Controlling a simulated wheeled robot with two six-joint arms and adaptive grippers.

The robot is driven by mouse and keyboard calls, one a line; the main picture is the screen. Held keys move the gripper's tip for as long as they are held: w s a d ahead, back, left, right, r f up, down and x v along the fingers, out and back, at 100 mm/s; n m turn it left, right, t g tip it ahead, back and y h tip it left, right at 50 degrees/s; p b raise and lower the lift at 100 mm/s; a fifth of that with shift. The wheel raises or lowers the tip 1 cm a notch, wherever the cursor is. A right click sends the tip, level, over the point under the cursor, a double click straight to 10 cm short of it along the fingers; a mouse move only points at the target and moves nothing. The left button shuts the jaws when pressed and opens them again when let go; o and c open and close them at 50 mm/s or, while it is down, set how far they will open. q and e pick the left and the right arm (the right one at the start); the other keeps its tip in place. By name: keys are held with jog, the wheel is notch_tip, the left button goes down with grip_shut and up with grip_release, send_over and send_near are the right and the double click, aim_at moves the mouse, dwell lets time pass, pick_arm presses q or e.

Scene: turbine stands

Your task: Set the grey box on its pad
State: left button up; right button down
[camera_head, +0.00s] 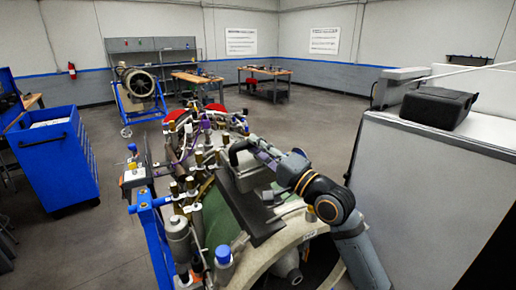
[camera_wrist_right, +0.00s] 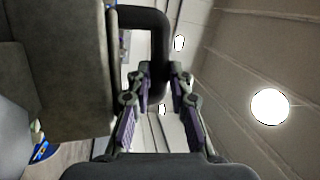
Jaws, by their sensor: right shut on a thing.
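The grey box (camera_head: 252,178) is in the middle of the head view, above the turbine engine, with its dark loop handle (camera_head: 237,148) at the upper left. My right gripper (camera_head: 262,152) is shut on this handle. In the right wrist view, the box (camera_wrist_right: 72,70) fills the left side and the handle (camera_wrist_right: 158,30) passes between the fingers of my right gripper (camera_wrist_right: 158,80). A dark flat plate (camera_head: 240,208) lies below the box in the head view. I cannot tell whether it is the pad or whether the box touches it. My left gripper is not in view.
The engine's pipes and fittings (camera_head: 200,150) crowd the left of the box. A blue stand (camera_head: 155,225) holds the engine. A white cabinet (camera_head: 420,200) with a black case (camera_head: 438,106) stands at the right. A blue tool cart (camera_head: 60,165) is at the left. Floor behind is open.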

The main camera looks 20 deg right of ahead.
aim_at(258, 161)
jog(key=shift+s+a+r, duration=0.1)
jog(key=shift+s, duration=0.15)
jog(key=shift+f+b, duration=0.2)
jog(key=shift+b, duration=0.2)
jog(key=f+b, duration=0.3)
jog(key=shift+w+f, duration=0.1)
jog(key=shift+w, duration=0.2)
jog(key=shift+s+f+b, duration=0.15)
jog(key=shift+f+b, duration=0.2)
jog(key=shift+f, duration=0.1)
jog(key=shift+s+f+m+t+b, duration=0.15)
jog(key=shift+f+m+t+b, duration=0.1)
jog(key=shift+m+t+b, duration=0.1)
